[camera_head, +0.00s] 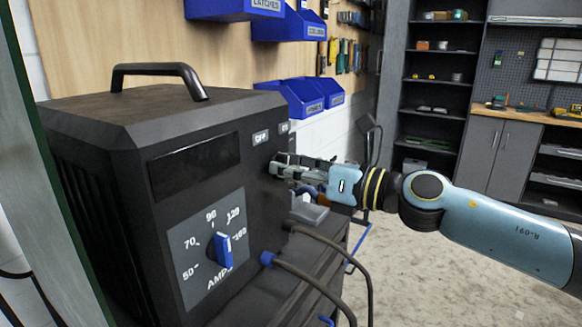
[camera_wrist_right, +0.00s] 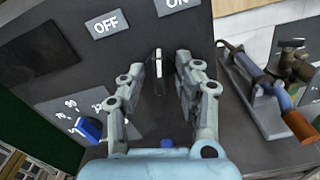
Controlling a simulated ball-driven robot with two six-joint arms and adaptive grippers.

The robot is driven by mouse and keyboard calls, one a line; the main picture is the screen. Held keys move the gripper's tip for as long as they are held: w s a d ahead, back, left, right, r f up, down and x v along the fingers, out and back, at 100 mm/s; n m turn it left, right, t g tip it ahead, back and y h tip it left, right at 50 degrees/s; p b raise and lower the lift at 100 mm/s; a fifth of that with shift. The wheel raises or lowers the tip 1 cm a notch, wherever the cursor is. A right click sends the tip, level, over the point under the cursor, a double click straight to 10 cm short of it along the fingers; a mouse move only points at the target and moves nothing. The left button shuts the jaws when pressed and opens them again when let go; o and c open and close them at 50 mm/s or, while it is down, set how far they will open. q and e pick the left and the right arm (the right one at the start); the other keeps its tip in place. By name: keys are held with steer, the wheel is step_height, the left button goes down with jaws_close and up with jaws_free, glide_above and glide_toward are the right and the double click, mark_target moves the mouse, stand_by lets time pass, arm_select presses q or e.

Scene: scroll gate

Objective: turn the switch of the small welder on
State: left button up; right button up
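The small welder (camera_head: 100,130) is a dark box with a top handle, standing at the left in the head view. Its front carries an OFF label (camera_head: 261,137) and an ON label (camera_head: 284,128); the wrist view shows the OFF label (camera_wrist_right: 105,22) and the ON label (camera_wrist_right: 175,5) too. In the head view the gripper hides the lever. My left gripper is out of view.
A blue amps knob (camera_head: 221,249) sits lower on the welder's front. Cables run from a blue-collared plug (camera_head: 268,258). In the wrist view, a tool with an orange-brown handle (camera_wrist_right: 298,126) lies right of the gripper. Blue bins (camera_head: 290,97) hang behind.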

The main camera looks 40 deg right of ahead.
jaws_close()
steer(key=m+p, duration=0.2)
steer(key=m, duration=0.1)
steer(key=shift+r, duration=0.25)
steer(key=shift+f+m+p, duration=0.25)
steer(key=shift+m+p, duration=0.2)
steer(key=shift+m, duration=0.65)
steer(key=shift+o, duration=0.8)
jaws_free()
